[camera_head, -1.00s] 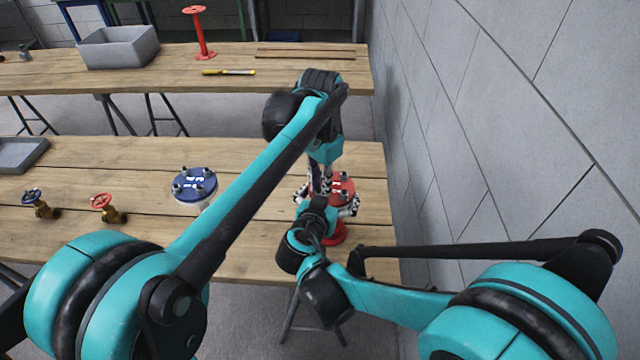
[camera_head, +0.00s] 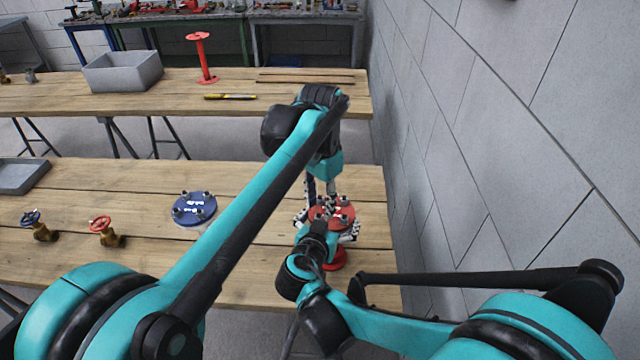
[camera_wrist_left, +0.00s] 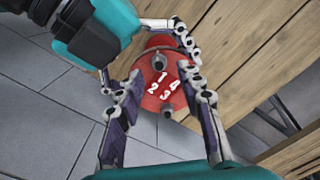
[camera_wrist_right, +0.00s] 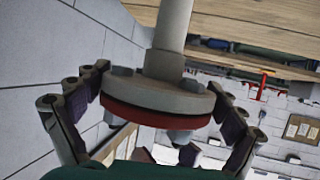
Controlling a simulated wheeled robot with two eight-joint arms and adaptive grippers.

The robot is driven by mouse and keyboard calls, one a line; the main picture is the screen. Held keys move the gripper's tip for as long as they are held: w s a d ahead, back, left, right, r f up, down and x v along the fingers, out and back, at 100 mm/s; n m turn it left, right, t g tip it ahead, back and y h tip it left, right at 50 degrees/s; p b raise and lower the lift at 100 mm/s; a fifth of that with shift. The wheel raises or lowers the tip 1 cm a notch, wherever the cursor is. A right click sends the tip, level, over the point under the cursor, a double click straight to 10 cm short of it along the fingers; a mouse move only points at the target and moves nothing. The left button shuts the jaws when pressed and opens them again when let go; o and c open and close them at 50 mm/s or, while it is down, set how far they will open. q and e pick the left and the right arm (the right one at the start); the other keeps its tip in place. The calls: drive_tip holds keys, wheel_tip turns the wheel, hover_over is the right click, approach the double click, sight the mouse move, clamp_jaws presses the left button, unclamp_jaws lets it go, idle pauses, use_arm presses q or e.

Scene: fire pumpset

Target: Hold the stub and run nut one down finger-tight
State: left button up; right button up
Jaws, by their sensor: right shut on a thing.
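The red flange stub (camera_head: 336,258) stands at the right end of the near bench. Its red top plate, numbered 1 to 4, shows in the left wrist view (camera_wrist_left: 166,88) with several studs or nuts around it. My right gripper (camera_head: 328,236) is shut around the flange; in the right wrist view its fingers are on both sides of the grey and red flange (camera_wrist_right: 158,98). My left gripper (camera_wrist_left: 163,76) is above the plate, its fingers apart, with no nut visibly gripped. My left arm partly hides the stub in the head view.
A blue flange (camera_head: 194,208) with studs stands left on the near bench, with a red-handled valve (camera_head: 103,230) and a blue-handled valve (camera_head: 36,224). A grey tray (camera_head: 22,176) lies at the left edge. A block wall (camera_head: 500,150) is close on the right.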

sight(320, 215)
use_arm(q)
wheel_tip(320, 215, up, 10)
drive_tip(key=shift+f, duration=0.15)
use_arm(e)
drive_tip(key=o, duration=1.5)
